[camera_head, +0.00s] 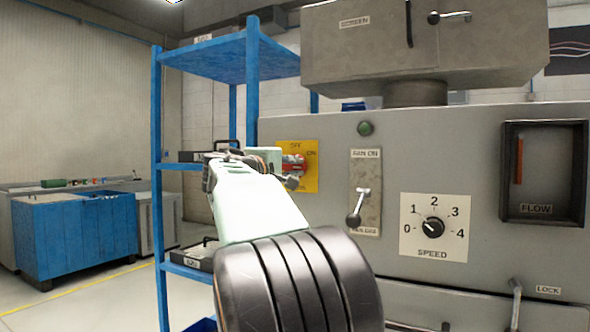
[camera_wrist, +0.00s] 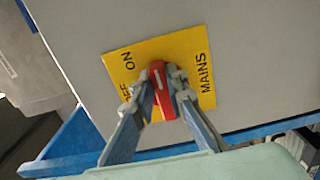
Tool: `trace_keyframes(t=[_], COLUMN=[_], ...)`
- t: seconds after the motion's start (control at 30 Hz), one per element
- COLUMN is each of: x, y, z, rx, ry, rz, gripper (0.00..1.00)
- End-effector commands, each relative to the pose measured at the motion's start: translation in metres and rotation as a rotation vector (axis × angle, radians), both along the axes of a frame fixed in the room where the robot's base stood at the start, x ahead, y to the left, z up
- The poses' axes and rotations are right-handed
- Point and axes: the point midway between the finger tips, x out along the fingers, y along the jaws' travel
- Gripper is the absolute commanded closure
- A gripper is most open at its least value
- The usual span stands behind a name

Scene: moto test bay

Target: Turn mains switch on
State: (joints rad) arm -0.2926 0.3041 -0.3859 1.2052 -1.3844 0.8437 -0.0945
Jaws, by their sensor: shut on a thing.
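The mains switch is a red handle (camera_head: 293,161) on a yellow plate (camera_head: 312,180) at the left end of the grey machine front. The plate is marked OFF at the top and ON at the upper right. My gripper (camera_head: 288,170) is at the switch, its fingers closed around the handle. In the wrist view the handle (camera_wrist: 161,88) sits between both fingertips and lies roughly level across the plate (camera_wrist: 195,55), parallel to its MAINS lettering. That view is turned sideways, and part of the OFF label is hidden by a finger.
A fan lever (camera_head: 358,206) and a speed dial (camera_head: 434,227) are right of the switch. A green button (camera_head: 365,128) is above. A blue shelf rack (camera_head: 160,200) stands close on the left of my arm. Open floor (camera_head: 95,300) lies at the lower left.

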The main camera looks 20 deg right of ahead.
Motion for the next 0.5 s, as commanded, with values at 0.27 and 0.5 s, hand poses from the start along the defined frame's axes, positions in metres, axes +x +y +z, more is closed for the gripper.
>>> trace_keyframes(t=[0.27, 0.5], x=[0.0004, -0.0002], y=[0.0005, 0.0007], z=[-0.0007, -0.0003], rx=[0.001, 0.001], ry=[0.000, 0.001], rz=[0.001, 0.001], gripper=[0.70, 0.70])
